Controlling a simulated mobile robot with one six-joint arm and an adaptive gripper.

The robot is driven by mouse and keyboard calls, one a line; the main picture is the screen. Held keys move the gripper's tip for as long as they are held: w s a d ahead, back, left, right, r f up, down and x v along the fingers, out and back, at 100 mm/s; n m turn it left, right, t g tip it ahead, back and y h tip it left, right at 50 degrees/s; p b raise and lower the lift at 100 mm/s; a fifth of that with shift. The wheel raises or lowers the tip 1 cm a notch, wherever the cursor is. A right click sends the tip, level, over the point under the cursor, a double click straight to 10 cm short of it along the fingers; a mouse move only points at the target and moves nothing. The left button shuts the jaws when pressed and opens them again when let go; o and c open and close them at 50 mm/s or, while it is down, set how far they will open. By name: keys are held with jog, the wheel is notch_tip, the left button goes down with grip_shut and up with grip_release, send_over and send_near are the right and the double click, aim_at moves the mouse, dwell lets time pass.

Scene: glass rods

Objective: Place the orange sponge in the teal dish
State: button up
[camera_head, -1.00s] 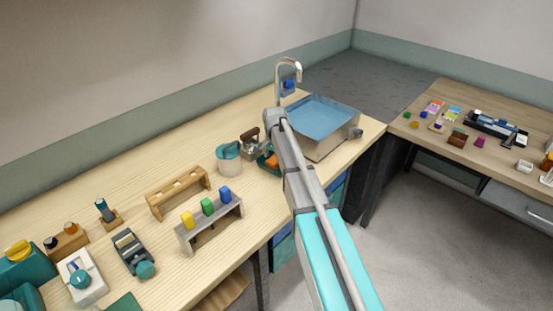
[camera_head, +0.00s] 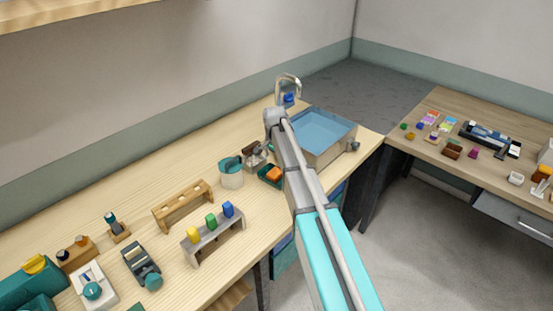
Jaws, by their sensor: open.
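The orange sponge (camera_head: 273,174) shows as a small orange block at the teal dish (camera_head: 264,181), beside my arm near the sink. It appears to lie within the dish's rim, but my arm hides the right side, so I cannot tell how flat it sits. My gripper (camera_head: 254,161) is open, just to the upper left of the dish, between it and the teal-lidded pot. It appears apart from the sponge and holds nothing that I can see.
A whitish pot with a teal lid (camera_head: 231,172) stands close left of my gripper. A wooden rack (camera_head: 183,206) and a grey rack (camera_head: 213,240) with coloured blocks stand left. A second table (camera_head: 470,160) is at right.

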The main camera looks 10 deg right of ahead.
aim_at(275, 173)
jog(key=shift+r+p, duration=2.35)
jog(key=shift+r, duration=0.25)
jog(key=shift+s, duration=0.1)
jog(key=s+n, duration=0.9)
jog(key=s, duration=2)
jog(key=shift+d+n, duration=0.35)
jog(key=shift+n, duration=0.05)
